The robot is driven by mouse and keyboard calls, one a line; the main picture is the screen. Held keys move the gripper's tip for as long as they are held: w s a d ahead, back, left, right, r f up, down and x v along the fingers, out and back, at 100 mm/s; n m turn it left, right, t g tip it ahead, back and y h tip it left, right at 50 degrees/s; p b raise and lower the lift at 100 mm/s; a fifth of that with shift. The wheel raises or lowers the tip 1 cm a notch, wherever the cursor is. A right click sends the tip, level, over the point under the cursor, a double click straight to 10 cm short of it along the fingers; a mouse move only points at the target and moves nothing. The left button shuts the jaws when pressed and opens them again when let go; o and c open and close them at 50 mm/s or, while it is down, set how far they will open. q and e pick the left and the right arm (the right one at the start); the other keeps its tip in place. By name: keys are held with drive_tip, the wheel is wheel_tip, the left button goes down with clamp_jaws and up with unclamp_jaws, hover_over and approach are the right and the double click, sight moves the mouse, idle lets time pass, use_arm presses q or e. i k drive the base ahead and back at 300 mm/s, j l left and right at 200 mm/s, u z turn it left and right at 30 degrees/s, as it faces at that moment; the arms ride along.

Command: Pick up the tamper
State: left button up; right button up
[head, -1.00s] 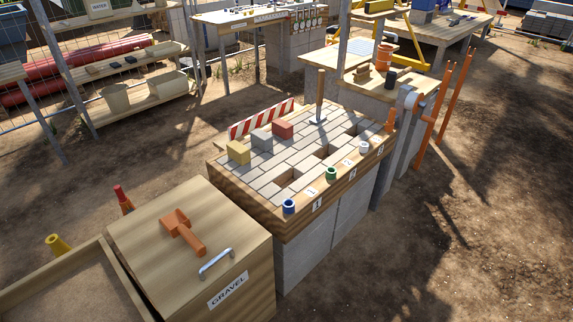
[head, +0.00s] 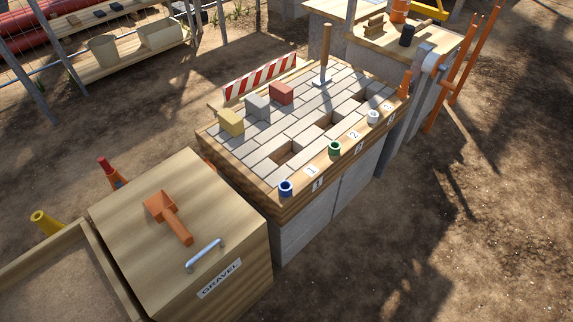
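The tamper (head: 325,62) stands upright on the far part of the paved block table (head: 240,165). It has a long wooden handle and a flat pale metal foot resting on the grey pavers. Nothing touches its handle. Neither of my grippers shows in the head view.
Yellow (head: 231,121), grey (head: 257,107) and red (head: 281,93) blocks sit along the table's back edge by a striped barrier board (head: 261,77). A gravel box (head: 150,235) with an orange scoop (head: 168,217) stands nearer. Bare ground lies right.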

sight(324, 79)
drive_tip(key=u, duration=0.2)
drive_tip(key=l+u, duration=0.45)
drive_tip(key=i+l+u, duration=0.1)
drive_tip(key=l+u, duration=0.2)
drive_tip(key=u, duration=0.2)
drive_tip(key=l+u, duration=0.45)
drive_tip(key=k+j, duration=0.05)
drive_tip(key=j, duration=0.05)
